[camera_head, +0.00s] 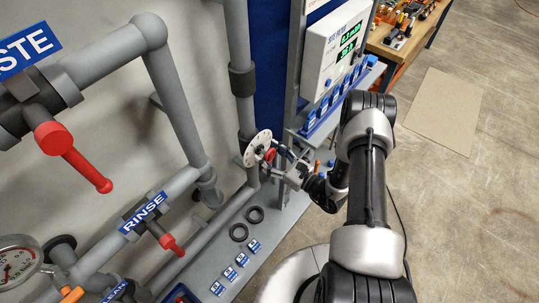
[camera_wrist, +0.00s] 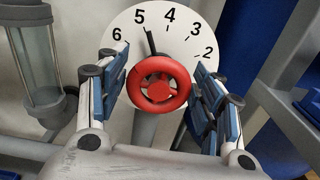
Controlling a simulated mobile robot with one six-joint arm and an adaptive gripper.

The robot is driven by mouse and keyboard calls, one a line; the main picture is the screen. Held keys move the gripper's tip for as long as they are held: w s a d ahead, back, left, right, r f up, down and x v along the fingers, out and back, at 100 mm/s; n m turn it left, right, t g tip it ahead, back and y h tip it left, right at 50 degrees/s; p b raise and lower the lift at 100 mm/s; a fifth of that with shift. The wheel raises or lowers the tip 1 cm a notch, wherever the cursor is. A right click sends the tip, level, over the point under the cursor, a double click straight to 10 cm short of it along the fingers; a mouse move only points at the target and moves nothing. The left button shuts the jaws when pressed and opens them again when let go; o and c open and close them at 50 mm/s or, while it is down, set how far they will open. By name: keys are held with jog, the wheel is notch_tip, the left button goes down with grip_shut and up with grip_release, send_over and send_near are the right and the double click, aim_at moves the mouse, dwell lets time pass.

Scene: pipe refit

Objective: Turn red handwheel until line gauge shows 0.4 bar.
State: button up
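The red handwheel (camera_wrist: 160,84) sits in front of a round white numbered dial (camera_wrist: 185,35) in the wrist view. A black pointer above the wheel points between 5 and 4. My gripper (camera_wrist: 160,85) is open, with one blue-padded finger on each side of the wheel and small gaps visible at both sides. In the head view the handwheel (camera_head: 269,155) and dial (camera_head: 257,148) are at the grey vertical pipe, with my gripper (camera_head: 281,158) partly hiding the wheel. A round pressure gauge (camera_head: 14,268) is cut off at the lower left; its reading is too small to tell.
Red lever valves stand at the left by the WASTE sign (camera_head: 28,48) and RINSE sign (camera_head: 144,213). A white control box (camera_head: 331,50) with green digits hangs right of the dial. A sight glass (camera_wrist: 38,65) stands left of my gripper.

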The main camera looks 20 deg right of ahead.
jog(key=c, duration=0.7)
jog(key=shift+m, duration=0.3)
jog(key=o, duration=1)
jog(key=shift+o, duration=0.2)
jog(key=v, duration=1.2)
